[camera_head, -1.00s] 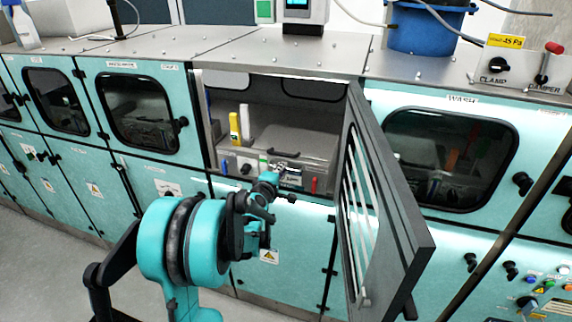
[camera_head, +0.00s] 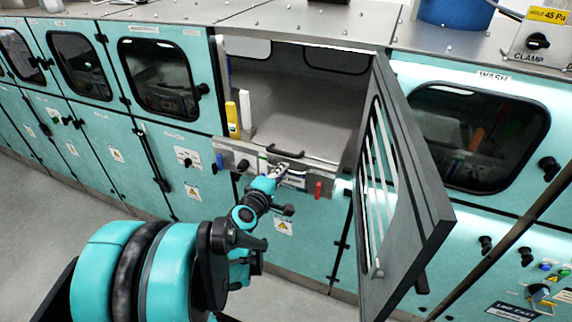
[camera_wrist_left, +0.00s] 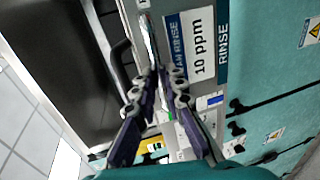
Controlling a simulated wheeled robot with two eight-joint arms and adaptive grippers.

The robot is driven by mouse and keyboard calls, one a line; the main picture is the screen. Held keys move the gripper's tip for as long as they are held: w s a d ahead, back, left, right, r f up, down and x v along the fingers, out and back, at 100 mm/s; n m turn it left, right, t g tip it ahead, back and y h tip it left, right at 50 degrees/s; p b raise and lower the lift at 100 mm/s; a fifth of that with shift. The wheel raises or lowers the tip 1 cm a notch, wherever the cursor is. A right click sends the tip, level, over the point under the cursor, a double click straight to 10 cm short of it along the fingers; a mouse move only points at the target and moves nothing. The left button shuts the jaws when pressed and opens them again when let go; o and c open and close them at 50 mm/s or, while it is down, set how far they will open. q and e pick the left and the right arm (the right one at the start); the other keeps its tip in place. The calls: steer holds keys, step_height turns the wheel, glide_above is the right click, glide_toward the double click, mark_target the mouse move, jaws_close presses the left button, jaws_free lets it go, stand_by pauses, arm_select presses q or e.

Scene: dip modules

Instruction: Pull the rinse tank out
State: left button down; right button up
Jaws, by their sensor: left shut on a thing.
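The rinse tank is a grey metal box with a flat lid (camera_head: 310,121) in the open compartment. A black handle (camera_head: 285,152) sits at the lid's front edge, and the front panel (camera_head: 240,160) faces me. My left gripper (camera_head: 281,172) is at the middle of that panel. In the left wrist view, its fingers (camera_wrist_left: 158,80) are closed at a thin silvery bar (camera_wrist_left: 150,40) beside the "10 ppm" RINSE label (camera_wrist_left: 198,48). The exact grip is partly hidden by the fingers. My right gripper is not in view.
The compartment's dark door (camera_head: 412,185) stands open to the right of my left arm. A yellow bottle (camera_head: 232,118) and a white one (camera_head: 246,112) stand left of the lid. A red-handled valve (camera_head: 318,189) is on the panel's right. Grey floor is clear below.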

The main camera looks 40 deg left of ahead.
arm_select(q)
steer(key=shift+s+d, duration=0.2)
steer(key=shift+s, duration=0.35)
steer(key=c, duration=1.6)
jaws_free()
steer(key=shift+v, duration=3.75)
